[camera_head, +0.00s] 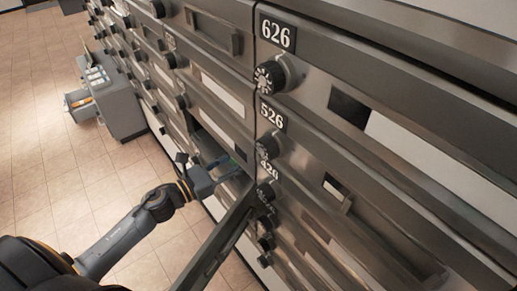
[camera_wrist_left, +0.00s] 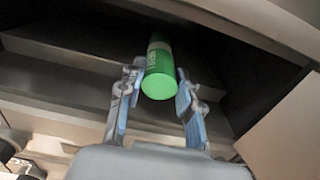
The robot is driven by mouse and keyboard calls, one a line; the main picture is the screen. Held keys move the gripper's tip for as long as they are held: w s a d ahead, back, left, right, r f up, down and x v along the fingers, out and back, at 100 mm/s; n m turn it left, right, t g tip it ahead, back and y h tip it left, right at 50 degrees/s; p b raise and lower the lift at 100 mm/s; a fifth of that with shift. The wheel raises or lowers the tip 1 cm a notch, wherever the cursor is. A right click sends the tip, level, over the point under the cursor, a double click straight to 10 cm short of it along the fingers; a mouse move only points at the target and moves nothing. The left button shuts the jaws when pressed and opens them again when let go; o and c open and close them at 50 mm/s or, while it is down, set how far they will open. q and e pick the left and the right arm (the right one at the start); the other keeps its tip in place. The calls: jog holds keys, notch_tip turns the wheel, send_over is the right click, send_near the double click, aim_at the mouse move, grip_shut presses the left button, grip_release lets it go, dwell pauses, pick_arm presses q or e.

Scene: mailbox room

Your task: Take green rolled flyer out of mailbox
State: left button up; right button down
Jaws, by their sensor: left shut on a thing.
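The green rolled flyer (camera_wrist_left: 158,65) sits inside the dark open mailbox (camera_wrist_left: 75,65), its round end facing the left wrist camera. My left gripper (camera_wrist_left: 160,88) is shut on the flyer near that end, one finger on each side. The far part of the flyer runs back into the shadow of the compartment. In the head view my left gripper (camera_head: 222,172) reaches into the mailbox opening, with only a small bit of green showing there. My right gripper is not in view.
The open mailbox door (camera_head: 220,240) sticks out just right of my left arm. Closed mailboxes with knobs and number plates such as 526 (camera_head: 272,115) fill the wall. The tiled floor (camera_head: 45,150) at left is clear.

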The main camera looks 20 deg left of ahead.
pick_arm(q)
jog(key=shift+r, duration=0.3)
jog(key=b+v, duration=0.2)
jog(key=v, duration=1.8)
jog(key=shift+b, duration=0.35)
